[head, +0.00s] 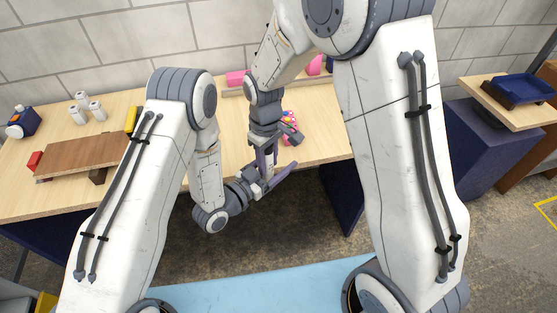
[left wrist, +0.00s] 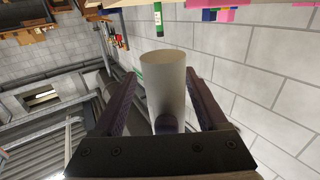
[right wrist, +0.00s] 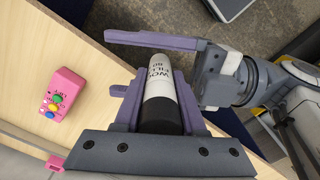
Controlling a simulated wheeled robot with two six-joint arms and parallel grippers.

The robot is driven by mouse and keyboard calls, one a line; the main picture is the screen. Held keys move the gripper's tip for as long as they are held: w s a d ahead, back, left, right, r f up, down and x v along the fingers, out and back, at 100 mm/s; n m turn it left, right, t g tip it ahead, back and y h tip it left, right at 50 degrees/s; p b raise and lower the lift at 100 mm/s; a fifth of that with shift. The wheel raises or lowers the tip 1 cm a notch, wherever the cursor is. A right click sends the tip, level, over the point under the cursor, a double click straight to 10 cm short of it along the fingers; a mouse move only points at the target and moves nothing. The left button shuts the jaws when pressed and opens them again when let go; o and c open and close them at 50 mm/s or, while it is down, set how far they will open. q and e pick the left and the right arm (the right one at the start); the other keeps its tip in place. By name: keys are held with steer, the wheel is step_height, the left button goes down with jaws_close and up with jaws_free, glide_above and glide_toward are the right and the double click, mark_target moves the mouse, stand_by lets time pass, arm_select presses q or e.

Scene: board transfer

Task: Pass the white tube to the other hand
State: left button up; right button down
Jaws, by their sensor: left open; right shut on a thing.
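The white tube (right wrist: 157,84), with dark print and a black end, is held between the fingers of my right gripper (right wrist: 160,74) in the right wrist view. In the left wrist view the white tube (left wrist: 164,85) stands between the spread fingers of my left gripper (left wrist: 160,74), with a gap visible on both sides. My left gripper is open around it. In the head view my right gripper (head: 266,158) points down and meets my left gripper (head: 282,174) near the table's front edge. The tube is mostly hidden there.
The wooden table (head: 230,130) lies behind the grippers. A pink box with coloured buttons (right wrist: 62,92) sits on it nearby. A brown board (head: 85,157), white cylinders (head: 88,108) and a blue container (head: 22,122) are at the left. A blue tray (head: 518,88) stands far right.

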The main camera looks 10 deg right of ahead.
arm_select(q)
steer(key=shift+d, duration=0.1)
jaws_close()
arm_select(e)
steer(key=shift+c, duration=2)
jaws_free()
steer(key=shift+w, duration=0.1)
steer(key=shift+r, duration=0.1)
step_height(320, 180, up, 12)
steer(key=shift+f, duration=0.25)
steer(key=s+y, duration=0.1)
steer(key=s, duration=2.2)
steer(key=shift+a+f+m, duration=0.15)
steer(key=shift+f+m, duration=0.15)
steer(key=shift+f, duration=0.1)
